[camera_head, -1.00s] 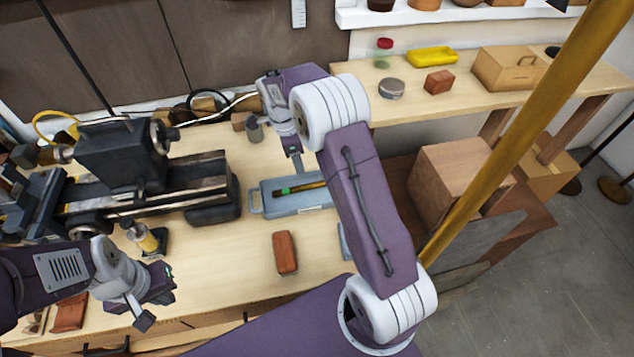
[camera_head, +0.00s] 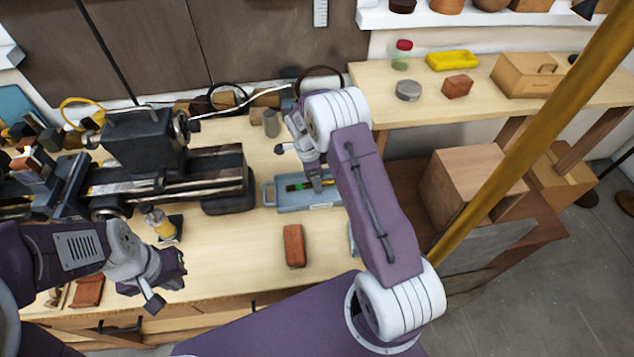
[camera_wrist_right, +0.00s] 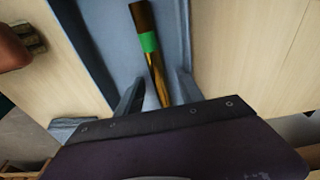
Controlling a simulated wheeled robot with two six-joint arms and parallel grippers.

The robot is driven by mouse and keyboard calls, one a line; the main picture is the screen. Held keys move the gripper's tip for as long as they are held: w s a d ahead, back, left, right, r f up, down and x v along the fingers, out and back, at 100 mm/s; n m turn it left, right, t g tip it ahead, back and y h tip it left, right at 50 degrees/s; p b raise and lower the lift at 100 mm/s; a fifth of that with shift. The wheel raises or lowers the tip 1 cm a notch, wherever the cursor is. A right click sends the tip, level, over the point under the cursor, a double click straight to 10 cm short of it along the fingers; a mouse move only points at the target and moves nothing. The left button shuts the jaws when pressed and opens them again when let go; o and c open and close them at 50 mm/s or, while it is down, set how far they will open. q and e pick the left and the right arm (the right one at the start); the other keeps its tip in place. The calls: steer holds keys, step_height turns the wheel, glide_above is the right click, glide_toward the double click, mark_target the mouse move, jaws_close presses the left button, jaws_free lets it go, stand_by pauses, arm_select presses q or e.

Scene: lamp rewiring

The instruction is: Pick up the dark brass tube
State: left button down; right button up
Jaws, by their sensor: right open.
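The dark brass tube (camera_wrist_right: 157,78) has a green band and a dark brown end, and lies in the blue-grey tray (camera_head: 269,196). In the head view the tube (camera_head: 297,187) shows only in part, its right portion hidden behind my right gripper (camera_head: 318,188). In the right wrist view my right gripper (camera_wrist_right: 158,90) is open, with one finger on each side of the tube's lower part; I cannot tell whether they touch it. My left gripper (camera_head: 165,290) is over the front left of the bench, away from the tube; its jaw opening is unclear.
A reddish-brown block (camera_head: 294,246) lies on the bench in front of the tray. A dark lathe (camera_head: 150,165) stands to the left, with a small yellow bottle (camera_head: 160,223) before it. A grey cup (camera_head: 271,123) stands behind the tray. Bare bench lies around the block.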

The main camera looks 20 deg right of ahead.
steer(key=shift+s+r, duration=0.1)
jaws_close()
steer(key=shift+r, duration=0.1)
steer(key=shift+r, duration=0.3)
steer(key=r, duration=0.1)
steer(key=r+b, duration=0.1)
steer(key=s+d+r, duration=0.1)
steer(key=r, duration=0.1)
steer(key=s+d+r+b, duration=0.1)
steer(key=s+d+r, duration=0.5)
steer(key=s, duration=0.2)
steer(key=shift+s+b, duration=0.2)
steer(key=shift+b, duration=0.2)
